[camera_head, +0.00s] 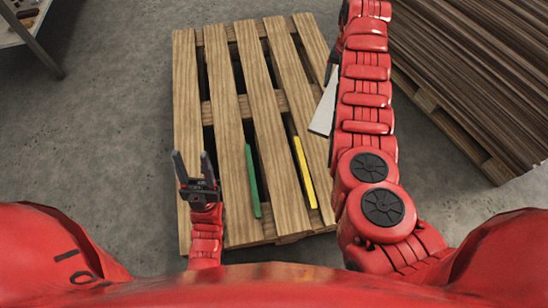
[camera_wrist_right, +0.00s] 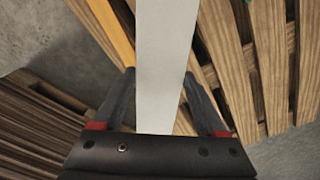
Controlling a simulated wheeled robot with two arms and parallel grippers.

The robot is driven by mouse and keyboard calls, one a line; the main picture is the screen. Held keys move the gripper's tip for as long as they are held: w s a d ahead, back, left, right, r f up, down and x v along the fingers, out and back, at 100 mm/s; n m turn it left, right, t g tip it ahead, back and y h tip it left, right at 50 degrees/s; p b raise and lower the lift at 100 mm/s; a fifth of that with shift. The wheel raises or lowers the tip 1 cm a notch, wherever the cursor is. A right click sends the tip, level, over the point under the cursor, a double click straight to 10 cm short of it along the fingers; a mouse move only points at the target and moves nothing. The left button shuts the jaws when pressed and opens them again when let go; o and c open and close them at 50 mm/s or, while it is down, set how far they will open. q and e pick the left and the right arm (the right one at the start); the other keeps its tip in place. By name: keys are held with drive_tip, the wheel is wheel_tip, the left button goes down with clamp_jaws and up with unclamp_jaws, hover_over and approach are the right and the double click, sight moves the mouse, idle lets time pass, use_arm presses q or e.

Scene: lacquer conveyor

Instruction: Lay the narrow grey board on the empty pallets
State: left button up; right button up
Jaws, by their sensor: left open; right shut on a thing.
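The narrow grey board (camera_wrist_right: 163,65) runs between the fingers of my right gripper (camera_wrist_right: 160,100) in the right wrist view, and the gripper is shut on it. My left gripper (camera_head: 193,163) is open and empty over the pallet's near left part.
A tall stack of dark brown boards (camera_head: 480,60) rests on another pallet at the right, close to my right arm. A table or shelf (camera_head: 22,30) stands at the far left. The grey floor (camera_head: 100,130) left of the pallet is clear.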

drive_tip(key=s+a+f+m+p, duration=0.1)
drive_tip(key=s+a+f+m, duration=0.45)
drive_tip(key=s+f, duration=0.6)
drive_tip(key=s+a+f+m+p, duration=0.1)
drive_tip(key=s+a+f+m, duration=0.4)
drive_tip(key=s+f, duration=0.65)
drive_tip(key=shift+m, duration=0.35)
drive_tip(key=w+a+f+b, duration=0.1)
drive_tip(key=w+a, duration=0.1)
drive_tip(key=w, duration=0.2)
drive_tip(key=w+a+f+b, duration=0.1)
drive_tip(key=w+a, duration=0.1)
drive_tip(key=w, duration=0.3)
drive_tip(key=w+a+f+b, duration=0.1)
drive_tip(key=w+a, duration=0.2)
drive_tip(key=w, duration=0.1)
drive_tip(key=shift+w+f, duration=0.1)
drive_tip(key=shift+w, duration=0.15)
drive_tip(key=shift+w+a+b, duration=0.25)
drive_tip(key=shift+w+b, duration=0.1)
drive_tip(key=shift+w, duration=0.05)
drive_tip(key=shift+f+b, duration=1.1)
drive_tip(key=shift+f, duration=0.65)
